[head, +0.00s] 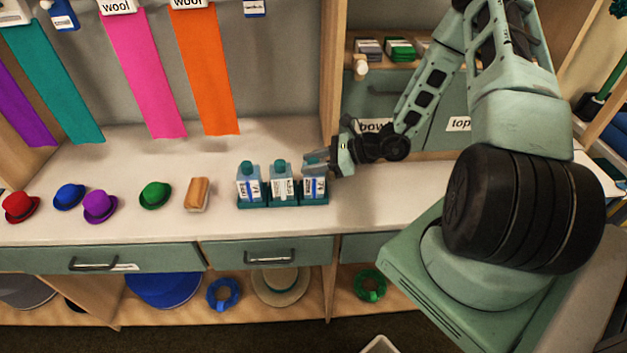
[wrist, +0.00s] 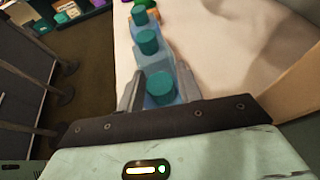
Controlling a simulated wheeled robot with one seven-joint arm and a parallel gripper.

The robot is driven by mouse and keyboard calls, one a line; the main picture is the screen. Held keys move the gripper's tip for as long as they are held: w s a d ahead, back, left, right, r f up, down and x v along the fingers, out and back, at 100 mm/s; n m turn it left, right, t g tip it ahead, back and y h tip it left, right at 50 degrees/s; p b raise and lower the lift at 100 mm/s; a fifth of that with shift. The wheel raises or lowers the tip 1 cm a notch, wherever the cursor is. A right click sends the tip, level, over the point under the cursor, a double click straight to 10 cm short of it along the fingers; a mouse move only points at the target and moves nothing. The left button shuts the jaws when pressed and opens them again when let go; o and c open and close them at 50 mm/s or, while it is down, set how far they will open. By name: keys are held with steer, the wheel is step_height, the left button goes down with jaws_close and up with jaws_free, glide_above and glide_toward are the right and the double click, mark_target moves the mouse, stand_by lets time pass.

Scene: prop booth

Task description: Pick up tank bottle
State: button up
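Three light blue bottles with white labels and teal caps stand upright in a row in a teal rack (head: 284,204) on the counter: a left one (head: 249,182), a middle one (head: 281,183) and a right one (head: 314,187). The label words are too small to read surely, so I cannot tell which is the tank bottle. My gripper (head: 315,160) is at the top of the right bottle. In the wrist view, my gripper (wrist: 160,82) is open, with one finger on each side of the nearest bottle's cap (wrist: 160,86). Whether the fingers touch it is unclear.
Left of the rack lie a tan block (head: 197,195), a green hat (head: 155,194) and several other small hats. A wooden upright (head: 332,75) rises close behind my gripper. The counter (head: 375,208) is clear to the right of the rack.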

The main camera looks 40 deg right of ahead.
jaws_close()
steer(key=shift+r, duration=0.15)
